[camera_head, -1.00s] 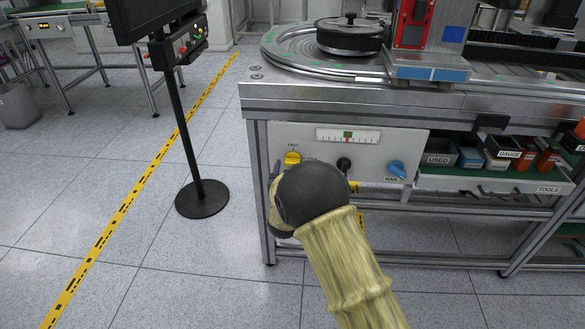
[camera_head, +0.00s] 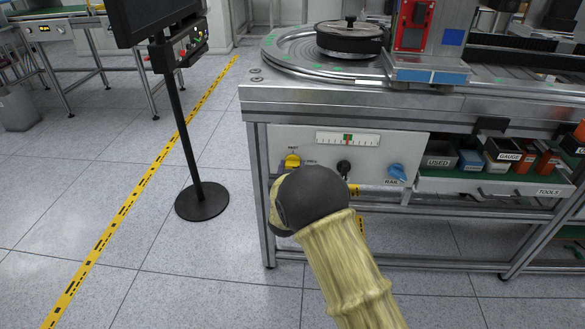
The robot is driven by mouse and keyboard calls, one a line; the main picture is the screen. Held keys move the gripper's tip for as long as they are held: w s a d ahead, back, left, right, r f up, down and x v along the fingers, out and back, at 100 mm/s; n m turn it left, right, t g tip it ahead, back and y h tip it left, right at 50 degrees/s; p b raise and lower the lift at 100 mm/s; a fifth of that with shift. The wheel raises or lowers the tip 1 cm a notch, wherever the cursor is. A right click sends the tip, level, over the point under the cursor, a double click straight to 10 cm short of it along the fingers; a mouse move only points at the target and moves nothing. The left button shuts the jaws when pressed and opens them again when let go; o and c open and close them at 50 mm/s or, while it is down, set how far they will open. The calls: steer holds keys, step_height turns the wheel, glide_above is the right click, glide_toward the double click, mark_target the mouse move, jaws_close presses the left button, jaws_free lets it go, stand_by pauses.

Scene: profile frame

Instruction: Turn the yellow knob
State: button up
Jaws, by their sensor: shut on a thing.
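The yellow knob (camera_head: 292,161) is on the left of the light front panel (camera_head: 385,140), under a small label. Its upper part shows; its lower part is hidden by my arm's end. My gripper (camera_head: 287,174) is at the knob, shut on it. Its fingers are mostly hidden behind my dark, round wrist, so the exact contact does not show.
A black knob (camera_head: 344,168) and a blue knob (camera_head: 397,172) sit right of it, below a gauge (camera_head: 347,139). A drawer (camera_head: 490,184) with boxes is at right. A black stand (camera_head: 187,140) is left. Floor between is clear.

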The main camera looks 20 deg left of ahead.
steer(key=shift+r+n+p, duration=0.1)
steer(key=shift+n+p, duration=0.2)
steer(key=n+p, duration=0.2)
steer(key=n, duration=0.1)
steer(key=shift+a+n+p, duration=0.1)
steer(key=shift+n+p, duration=0.2)
steer(key=n+p, duration=0.3)
steer(key=n, duration=0.2)
steer(key=shift+a+n, duration=0.1)
steer(key=shift+n, duration=0.2)
steer(key=n+p, duration=0.1)
steer(key=n, duration=0.2)
steer(key=shift+s+n+p, duration=0.1)
steer(key=shift+n+p, duration=0.2)
steer(key=shift+p, duration=0.05)
steer(key=n, duration=0.2)
steer(key=n+p, duration=0.1)
steer(key=n, duration=0.1)
steer(key=shift+f, duration=0.25)
steer(key=shift+n, duration=0.3)
steer(key=o, duration=1)
steer(key=shift+s, duration=0.1)
